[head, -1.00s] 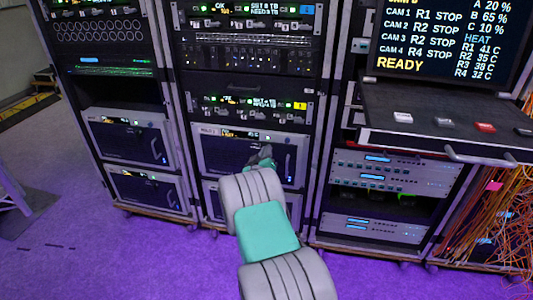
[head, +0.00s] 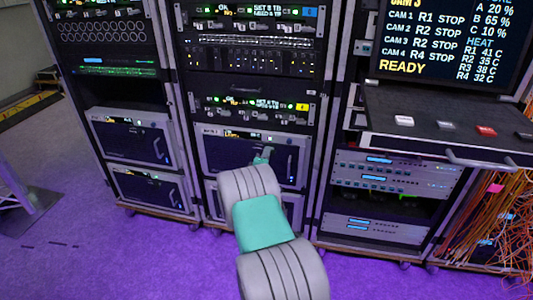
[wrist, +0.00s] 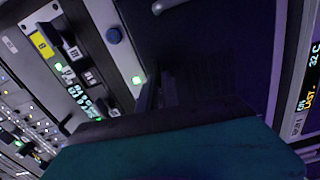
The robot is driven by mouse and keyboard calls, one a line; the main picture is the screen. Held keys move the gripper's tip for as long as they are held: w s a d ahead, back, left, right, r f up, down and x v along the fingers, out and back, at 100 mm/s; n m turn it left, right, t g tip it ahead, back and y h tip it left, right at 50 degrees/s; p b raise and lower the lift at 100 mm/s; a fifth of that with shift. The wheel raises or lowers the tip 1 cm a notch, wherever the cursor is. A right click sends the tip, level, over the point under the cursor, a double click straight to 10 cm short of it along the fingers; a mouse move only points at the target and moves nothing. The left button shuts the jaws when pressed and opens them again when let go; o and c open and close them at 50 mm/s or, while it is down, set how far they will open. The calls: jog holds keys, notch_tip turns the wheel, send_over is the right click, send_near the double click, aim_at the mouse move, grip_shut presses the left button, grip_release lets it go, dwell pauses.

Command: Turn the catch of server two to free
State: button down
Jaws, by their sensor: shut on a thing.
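The server (head: 235,152) is a grey-framed, dark-fronted unit low in the middle rack, with a small lit display on its top edge and a handle at its right; its label is too small to read. My gripper (head: 265,157) is at the upper right of this front, the arm reaching up from below. In the wrist view my gripper (wrist: 158,95) is against the dark front, shut on a small part that the jaws hide, which I take to be the catch. The catch's angle cannot be seen. A green light (wrist: 137,79) glows just beside the fingers.
A similar unit (head: 133,140) sits in the left rack. A console shelf (head: 440,125) with buttons juts out at the right below a screen (head: 450,40). Orange cables (head: 490,215) hang at the far right. The purple floor (head: 110,255) is open at the left.

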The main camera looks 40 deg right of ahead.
jog(key=shift+f+n, duration=0.1)
jog(key=shift+n, duration=0.5)
jog(key=shift+s, duration=0.1)
jog(key=c, duration=1.6)
grip_release()
jog(key=shift+o, duration=0.2)
jog(key=p+v, duration=0.1)
jog(key=v, duration=0.6)
jog(key=shift+s+a, duration=0.25)
jog(key=shift+a, duration=0.1)
